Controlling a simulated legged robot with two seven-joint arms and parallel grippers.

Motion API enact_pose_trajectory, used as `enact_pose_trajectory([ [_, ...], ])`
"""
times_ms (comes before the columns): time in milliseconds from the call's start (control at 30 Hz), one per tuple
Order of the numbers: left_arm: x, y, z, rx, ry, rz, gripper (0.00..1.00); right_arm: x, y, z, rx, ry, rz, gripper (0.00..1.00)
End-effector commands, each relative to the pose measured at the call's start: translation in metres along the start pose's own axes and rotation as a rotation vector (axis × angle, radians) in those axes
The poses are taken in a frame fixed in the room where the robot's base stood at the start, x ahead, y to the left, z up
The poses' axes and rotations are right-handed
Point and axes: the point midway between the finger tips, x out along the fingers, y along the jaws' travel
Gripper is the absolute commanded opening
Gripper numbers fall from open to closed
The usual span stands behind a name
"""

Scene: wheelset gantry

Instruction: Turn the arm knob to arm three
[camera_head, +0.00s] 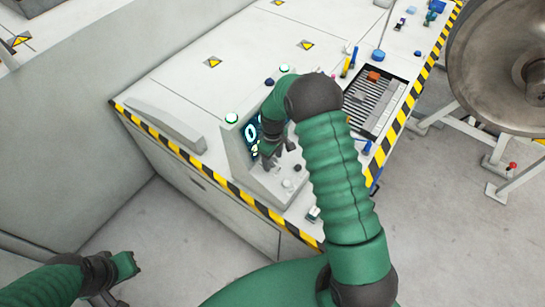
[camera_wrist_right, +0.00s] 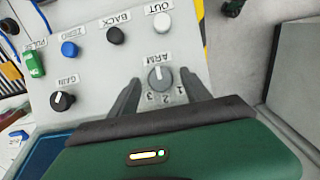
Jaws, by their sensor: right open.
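The arm knob (camera_wrist_right: 158,77) is a grey round knob on the pale panel (camera_wrist_right: 95,75), with the label ARM and the numbers 1, 2 and 3 beside it. Its exact setting is too small to tell. My right gripper (camera_wrist_right: 160,76) is open, with one dark finger on each side of the knob; contact cannot be made out. In the head view my right gripper (camera_head: 272,156) is over the control box (camera_head: 262,181), and my arm partly hides the box. My left gripper (camera_head: 118,276) is at the lower left, away from the box; its jaw state is unclear.
Near the arm knob are a black gain knob (camera_wrist_right: 63,101), a green pulse switch (camera_wrist_right: 35,64) and blue (camera_wrist_right: 69,49), black (camera_wrist_right: 115,35) and white (camera_wrist_right: 162,21) buttons. A lit screen (camera_head: 251,132) is on the box. A large metal wheel (camera_head: 500,55) stands at the right.

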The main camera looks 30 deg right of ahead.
Motion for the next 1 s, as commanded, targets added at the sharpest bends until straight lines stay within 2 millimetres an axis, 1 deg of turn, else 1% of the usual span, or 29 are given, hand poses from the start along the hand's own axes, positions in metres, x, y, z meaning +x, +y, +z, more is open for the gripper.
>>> enact_pose_trajectory([
  [267, -0.0002, 0.0000, 0.0000, 0.000, 0.000, 0.000, 0.00, 0.0026, 0.0002, -0.0006, 0.000, 0.001, 0.001, 0.56],
  [600, -0.0002, 0.0000, 0.0000, 0.000, 0.000, 0.000, 0.00, 0.0023, 0.0002, -0.0006, 0.000, 0.001, 0.000, 0.11],
  [700, -0.0002, 0.0000, 0.0000, 0.000, 0.000, 0.000, 0.00, 0.0022, 0.0002, -0.0006, 0.001, 0.001, 0.000, 0.00],
  [1000, 0.0004, 0.0000, 0.0001, 0.000, 0.000, 0.000, 0.00, 0.0021, 0.0013, -0.0006, 0.023, 0.002, -0.008, 0.00],
])
